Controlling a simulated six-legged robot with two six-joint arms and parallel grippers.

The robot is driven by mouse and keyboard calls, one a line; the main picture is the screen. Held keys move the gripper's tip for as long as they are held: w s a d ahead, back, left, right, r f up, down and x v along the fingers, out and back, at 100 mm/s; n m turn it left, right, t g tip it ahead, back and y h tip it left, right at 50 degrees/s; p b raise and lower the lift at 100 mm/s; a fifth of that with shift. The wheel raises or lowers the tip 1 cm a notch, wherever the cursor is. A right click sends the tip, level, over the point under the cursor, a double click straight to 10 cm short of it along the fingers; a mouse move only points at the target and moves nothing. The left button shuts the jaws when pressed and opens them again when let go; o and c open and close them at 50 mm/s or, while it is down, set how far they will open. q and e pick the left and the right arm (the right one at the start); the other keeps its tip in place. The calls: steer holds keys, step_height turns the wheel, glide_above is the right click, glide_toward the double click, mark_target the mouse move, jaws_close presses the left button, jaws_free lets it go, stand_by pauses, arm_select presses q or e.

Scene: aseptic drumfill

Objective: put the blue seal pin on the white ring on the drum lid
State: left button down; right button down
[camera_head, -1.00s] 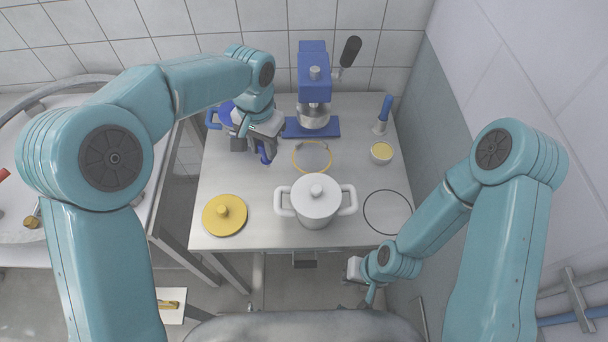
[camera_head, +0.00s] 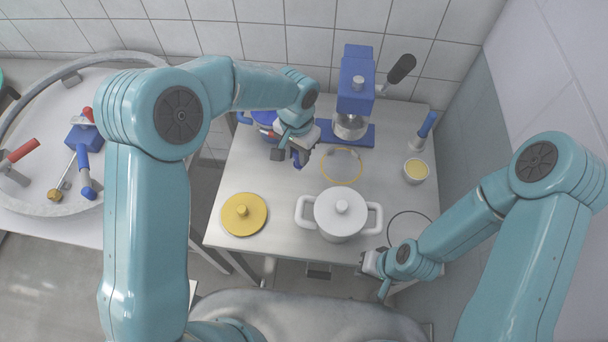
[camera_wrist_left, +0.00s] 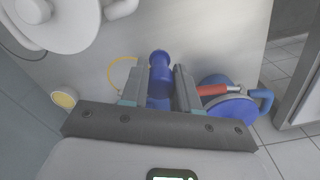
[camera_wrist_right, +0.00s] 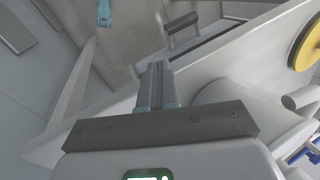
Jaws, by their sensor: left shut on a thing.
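My left gripper (camera_head: 298,158) is shut on a blue pin and holds it above the back left of the steel table. The pin's round blue head (camera_wrist_left: 160,60) shows between the fingers in the left wrist view, with part of it hidden by them. A large round grey-rimmed drum top (camera_head: 100,62) is at the far left, carrying a blue fitting (camera_head: 84,138) and red-handled parts. I cannot make out a white ring on it. My right gripper (camera_wrist_right: 157,82) is shut and empty, low by the table's front right edge.
The steel table (camera_head: 285,190) holds a white lidded pot (camera_head: 340,215), a yellow lid (camera_head: 243,214), a yellow ring (camera_head: 342,181), a blue press (camera_head: 355,85), a small cup (camera_head: 416,171) and a blue-handled tool (camera_head: 427,125). A blue pot (camera_wrist_left: 232,108) stands close to my left gripper.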

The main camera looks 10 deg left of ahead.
mark_target(297, 166)
arm_select(q)
steer(key=f+b, duration=0.1)
steer(key=f, duration=0.2)
steer(key=f+b, duration=0.2)
steer(key=f, duration=0.1)
steer(key=shift+s+a+f, duration=0.2)
steer(key=shift+f, duration=0.15)
steer(key=shift+d+f+b, duration=0.1)
steer(key=shift+f+b, duration=0.05)
steer(key=shift+b, duration=0.15)
steer(key=shift+d+f, duration=0.1)
steer(key=shift+f, duration=0.2)
steer(key=f+b, duration=0.1)
steer(key=f, duration=0.1)
steer(key=f+b, duration=0.1)
steer(key=f, duration=0.1)
steer(key=shift+w+a, duration=0.15)
steer(key=shift+a, duration=0.05)
steer(key=shift+d+r, duration=0.1)
steer(key=shift+d, duration=0.05)
steer(key=c, duration=1.1)
jaws_free()
steer(key=shift+o, duration=1.4)
